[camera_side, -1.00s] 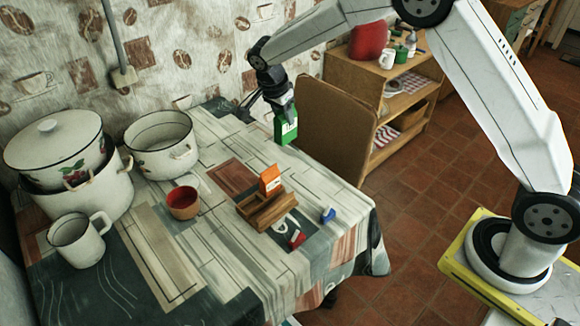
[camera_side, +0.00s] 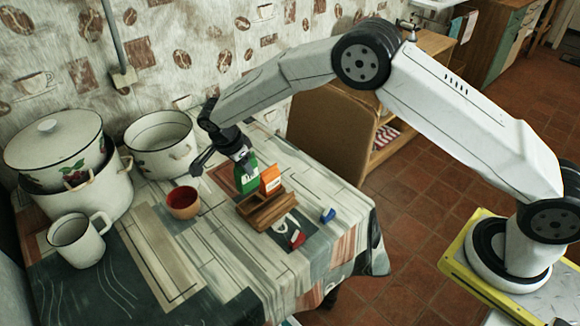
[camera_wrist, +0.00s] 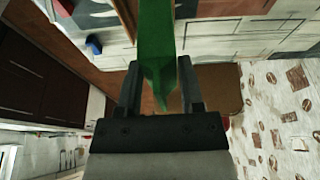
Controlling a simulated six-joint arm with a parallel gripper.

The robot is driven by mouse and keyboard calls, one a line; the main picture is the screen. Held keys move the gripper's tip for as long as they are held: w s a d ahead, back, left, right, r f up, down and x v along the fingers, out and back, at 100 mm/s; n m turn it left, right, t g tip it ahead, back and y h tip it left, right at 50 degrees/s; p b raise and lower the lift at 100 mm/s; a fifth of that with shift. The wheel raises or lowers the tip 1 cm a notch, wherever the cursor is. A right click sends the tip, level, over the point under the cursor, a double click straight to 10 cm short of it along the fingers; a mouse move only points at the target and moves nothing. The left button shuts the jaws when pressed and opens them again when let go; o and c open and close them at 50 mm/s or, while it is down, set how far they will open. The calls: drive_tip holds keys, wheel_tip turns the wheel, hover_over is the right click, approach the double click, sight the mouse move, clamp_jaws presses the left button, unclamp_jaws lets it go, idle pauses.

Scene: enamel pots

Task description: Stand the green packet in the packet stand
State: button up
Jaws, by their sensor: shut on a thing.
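The green packet (camera_side: 247,180) is upright in my gripper (camera_side: 242,162), which is shut on its top edge. In the side view it shows just left of the orange packet (camera_side: 271,179), at the back left end of the wooden packet stand (camera_side: 268,212). The orange packet stands upright in the stand. I cannot tell whether the green packet's lower edge is in the stand, above it or behind it. In the wrist view the green packet (camera_wrist: 157,35) extends from between my two fingers and hides what lies beyond it.
A red-inside bowl (camera_side: 183,202) stands left of the stand. A white mug (camera_side: 78,240) and enamel pots (camera_side: 75,190) (camera_side: 162,150) are farther left. A small blue object (camera_side: 328,215) and a red one (camera_side: 297,240) lie right and in front. The front cloth is clear.

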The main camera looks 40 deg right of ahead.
sight(246, 189)
drive_tip(key=shift+f, duration=0.85)
drive_tip(key=shift+f, duration=0.2)
drive_tip(key=shift+f, duration=1.95)
drive_tip(key=shift+f, duration=1.4)
idle(0.4)
drive_tip(key=o, duration=1.2)
drive_tip(key=shift+v, duration=3.9)
